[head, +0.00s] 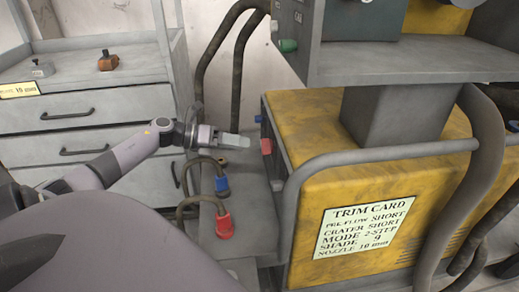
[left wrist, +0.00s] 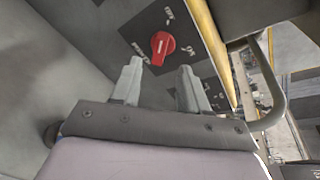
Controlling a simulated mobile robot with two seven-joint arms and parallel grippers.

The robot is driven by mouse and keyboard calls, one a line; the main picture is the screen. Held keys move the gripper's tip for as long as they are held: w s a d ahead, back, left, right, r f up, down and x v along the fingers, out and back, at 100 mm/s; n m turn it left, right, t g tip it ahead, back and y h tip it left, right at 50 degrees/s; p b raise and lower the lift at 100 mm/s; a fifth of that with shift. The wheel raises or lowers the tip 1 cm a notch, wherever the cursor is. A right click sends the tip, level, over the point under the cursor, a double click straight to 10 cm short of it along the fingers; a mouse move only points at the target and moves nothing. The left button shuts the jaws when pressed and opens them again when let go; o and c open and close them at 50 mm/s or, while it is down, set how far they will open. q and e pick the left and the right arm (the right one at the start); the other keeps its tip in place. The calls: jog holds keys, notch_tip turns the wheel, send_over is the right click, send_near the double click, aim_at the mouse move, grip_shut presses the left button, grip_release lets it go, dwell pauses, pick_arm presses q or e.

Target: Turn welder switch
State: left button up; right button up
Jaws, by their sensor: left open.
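The welder (head: 340,110) is a yellow box at the right of the head view. Its switch is a red rotary knob (left wrist: 162,46) with a white mark, on a dark labelled panel in the left wrist view. A red knob that looks like the same one (head: 266,146) juts from the welder's left face in the head view. My left gripper (head: 236,141) is left of that knob, apart from it. In the left wrist view its fingers (left wrist: 160,68) are open and empty, with the knob beyond the gap between them. My right gripper is out of view.
Red (head: 224,224) and blue (head: 222,185) cable plugs sit below my left gripper. A grey tube rail (head: 380,154) runs around the welder. A grey drawer cabinet (head: 90,115) stands at the left. A trim card (head: 360,230) is on the welder's side.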

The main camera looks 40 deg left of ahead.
aim_at(267, 147)
pick_arm(q)
jog(key=shift+b+x, duration=0.5)
jog(key=shift+x, duration=2.4)
jog(key=shift+c, duration=0.2)
grip_shut()
